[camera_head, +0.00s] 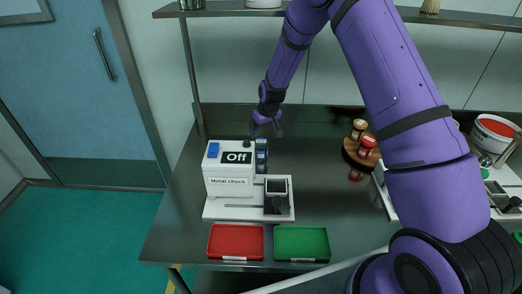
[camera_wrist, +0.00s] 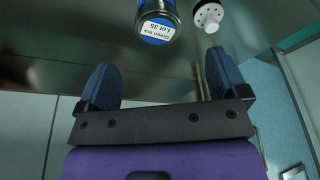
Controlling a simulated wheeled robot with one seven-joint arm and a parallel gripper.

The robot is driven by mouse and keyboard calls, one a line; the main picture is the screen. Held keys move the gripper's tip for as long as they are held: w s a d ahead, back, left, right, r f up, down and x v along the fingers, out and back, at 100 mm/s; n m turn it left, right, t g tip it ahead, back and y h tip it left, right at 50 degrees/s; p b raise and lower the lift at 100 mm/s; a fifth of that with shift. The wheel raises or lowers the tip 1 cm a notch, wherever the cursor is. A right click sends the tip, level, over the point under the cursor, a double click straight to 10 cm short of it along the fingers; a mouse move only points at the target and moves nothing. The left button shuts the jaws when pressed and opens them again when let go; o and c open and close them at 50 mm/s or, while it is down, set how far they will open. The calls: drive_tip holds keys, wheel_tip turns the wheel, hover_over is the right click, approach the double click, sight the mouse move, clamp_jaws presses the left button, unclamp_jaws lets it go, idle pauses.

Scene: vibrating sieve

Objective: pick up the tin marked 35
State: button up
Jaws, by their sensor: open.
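The tin marked "Green tea Lot 35" (camera_wrist: 158,24) shows at the top edge of the wrist view. It has a white label with a blue border and a dark body, and is partly cut off. My gripper (camera_wrist: 161,78) is open, with its two dark blue fingers spread apart and nothing between them. The tin lies beyond the fingertips, roughly in line with the gap. In the head view my gripper (camera_head: 267,128) hangs behind the white "Metal check" machine (camera_head: 229,170). A dark and blue upright thing (camera_head: 261,153) stands beside that machine; I cannot tell whether it is the tin.
A white round-topped thing with holes (camera_wrist: 208,15) is near the right finger. A red tray (camera_head: 236,257) and a green tray (camera_head: 302,258) lie at the table's front edge. A round wooden stand (camera_head: 352,152) holds small jars. A shelf (camera_head: 225,12) runs above.

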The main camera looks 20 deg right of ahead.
sight(261, 141)
drive_tip(key=x, duration=1.1)
drive_tip(key=shift+w+d, duration=0.1)
drive_tip(key=shift+d, duration=0.05)
drive_tip(key=c, duration=1.1)
